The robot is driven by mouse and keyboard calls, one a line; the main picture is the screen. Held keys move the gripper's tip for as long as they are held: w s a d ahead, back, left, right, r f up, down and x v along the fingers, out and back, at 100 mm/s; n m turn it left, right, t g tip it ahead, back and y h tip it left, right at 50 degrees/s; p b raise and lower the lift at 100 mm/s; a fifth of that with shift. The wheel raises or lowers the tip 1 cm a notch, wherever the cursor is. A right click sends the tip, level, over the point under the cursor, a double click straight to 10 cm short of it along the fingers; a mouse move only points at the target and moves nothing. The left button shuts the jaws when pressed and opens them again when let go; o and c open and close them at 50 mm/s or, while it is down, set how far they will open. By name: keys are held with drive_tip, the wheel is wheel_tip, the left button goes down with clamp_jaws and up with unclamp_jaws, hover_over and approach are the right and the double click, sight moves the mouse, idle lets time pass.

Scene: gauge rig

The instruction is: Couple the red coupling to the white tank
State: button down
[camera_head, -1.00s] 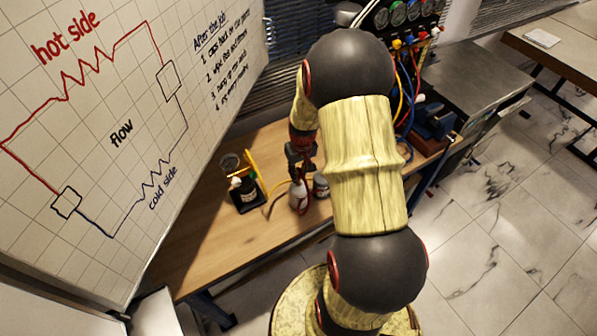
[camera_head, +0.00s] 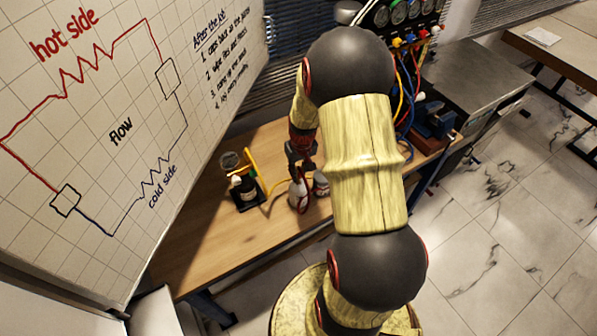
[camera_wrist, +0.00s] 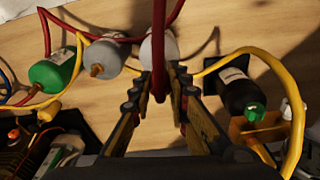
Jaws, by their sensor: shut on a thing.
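My gripper (camera_wrist: 160,86) is shut on the red coupling (camera_wrist: 158,92), which sits between its fingers with a red hose running up from it in the wrist view. The white tank (camera_wrist: 148,52) stands just beyond the fingertips, partly hidden behind the red hose. In the head view my gripper (camera_head: 300,152) hangs above the bench, over the white tank (camera_head: 298,196). The tank's port and the coupling's front end are hidden, so I cannot tell whether they touch.
A grey tank (camera_wrist: 108,55) and a green tank (camera_wrist: 55,70) stand left of the white tank in the wrist view. A black tank (camera_wrist: 243,92) with a yellow hose (camera_wrist: 285,70) stands to the right. The whiteboard (camera_head: 100,120) borders the bench (camera_head: 200,240). Bare bench lies in front.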

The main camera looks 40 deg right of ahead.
drive_tip(key=shift+f, duration=0.3)
drive_tip(key=shift+f+b, duration=0.35)
drive_tip(key=shift+b, duration=0.1)
drive_tip(key=shift+f+b, duration=0.5)
drive_tip(key=shift+f, duration=0.25)
idle(0.4)
drive_tip(key=c, duration=1.9)
unclamp_jaws()
drive_tip(key=shift+o, duration=1.2)
drive_tip(key=o, duration=0.4)
drive_tip(key=shift+c, duration=0.2)
